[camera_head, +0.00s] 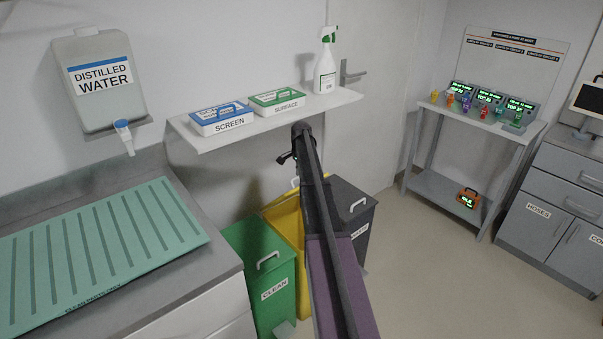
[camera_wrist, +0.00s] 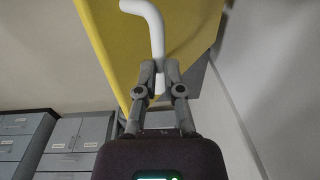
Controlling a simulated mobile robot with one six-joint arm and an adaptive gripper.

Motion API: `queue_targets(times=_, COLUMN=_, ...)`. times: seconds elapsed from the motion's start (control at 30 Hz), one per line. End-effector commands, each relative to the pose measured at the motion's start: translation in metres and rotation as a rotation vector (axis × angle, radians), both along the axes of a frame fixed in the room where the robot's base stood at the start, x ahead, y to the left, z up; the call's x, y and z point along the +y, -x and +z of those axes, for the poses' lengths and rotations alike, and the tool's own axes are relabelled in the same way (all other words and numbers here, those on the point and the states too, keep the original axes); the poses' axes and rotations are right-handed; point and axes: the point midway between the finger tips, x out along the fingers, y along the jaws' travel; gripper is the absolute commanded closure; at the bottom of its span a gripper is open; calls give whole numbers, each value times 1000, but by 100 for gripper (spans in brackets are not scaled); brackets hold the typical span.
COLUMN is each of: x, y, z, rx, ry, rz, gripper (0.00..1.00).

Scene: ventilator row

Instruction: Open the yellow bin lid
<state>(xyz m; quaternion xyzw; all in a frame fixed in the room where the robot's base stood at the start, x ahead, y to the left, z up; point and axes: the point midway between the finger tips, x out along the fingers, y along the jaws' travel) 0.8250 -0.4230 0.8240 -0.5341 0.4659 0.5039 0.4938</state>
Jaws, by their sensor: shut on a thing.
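The yellow bin (camera_head: 288,222) stands between the green and dark grey bins in the head view, and my arm covers much of it. A bit of its white handle (camera_head: 295,181) shows beside my arm. In the wrist view the yellow lid (camera_wrist: 112,45) fills the top and slants across the picture. Its white bent handle (camera_wrist: 151,25) runs down between my fingers. My gripper (camera_wrist: 159,78) is shut on this handle. I cannot tell how far the lid is raised.
The green bin (camera_head: 262,265) and the dark grey bin (camera_head: 358,208) stand close on either side. A wall shelf (camera_head: 270,122) with boxes and a spray bottle (camera_head: 325,62) hangs above. A counter (camera_head: 215,265) is at left. The floor (camera_head: 435,265) at right is clear.

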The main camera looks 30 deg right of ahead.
Motion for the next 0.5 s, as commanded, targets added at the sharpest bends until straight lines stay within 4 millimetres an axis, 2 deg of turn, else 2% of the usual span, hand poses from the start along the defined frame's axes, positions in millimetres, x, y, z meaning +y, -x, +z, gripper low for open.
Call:
queue_targets(times=0.03, x=5, y=-11, z=-2, rx=-21, ry=-5, rz=7, gripper=100)
queue_targets(times=0.13, x=5, y=-11, z=-2, rx=-21, ry=-5, rz=7, gripper=100)
queue_targets(times=0.17, x=5, y=-11, z=-2, rx=-20, ry=-5, rz=7, gripper=83)
queue_targets(times=0.2, x=5, y=-11, z=-2, rx=-20, ry=-5, rz=7, gripper=71)
queue_targets(times=0.27, x=5, y=-11, z=-2, rx=-20, ry=-5, rz=7, gripper=54)
queue_targets(times=0.3, x=5, y=-10, z=-2, rx=-20, ry=-5, rz=7, gripper=49)
queue_targets(times=0.5, x=4, y=-8, z=-2, rx=-19, ry=-6, rz=5, gripper=49)
